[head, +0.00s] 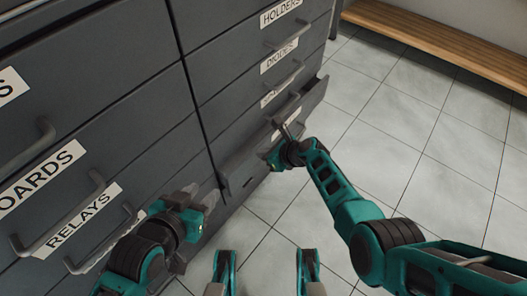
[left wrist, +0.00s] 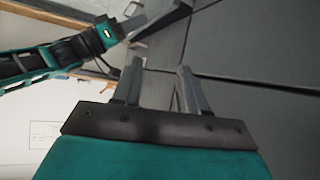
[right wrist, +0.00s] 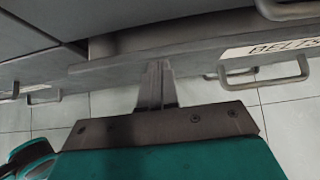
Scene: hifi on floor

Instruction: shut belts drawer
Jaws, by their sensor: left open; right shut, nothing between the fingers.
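The belts drawer (head: 238,172) is the low drawer on the cabinet's right side, and its front stands out from the cabinet. Its BELTS label (right wrist: 275,48) and bar handle (right wrist: 265,76) show in the right wrist view. My right gripper (head: 284,136) is shut and empty at the drawer front, beside the handle. In the right wrist view its fingertips (right wrist: 156,68) overlap the front panel; I cannot tell whether they touch it. My left gripper (head: 202,194) is open and empty, near the cabinet's left column. Its spread fingers show in the left wrist view (left wrist: 162,80).
The dark cabinet (head: 120,65) fills the left, with the handles of the RELAYS drawer (head: 80,222) and others sticking out. A wooden bench (head: 440,45) stands at the back right. The tiled floor (head: 410,120) between is clear.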

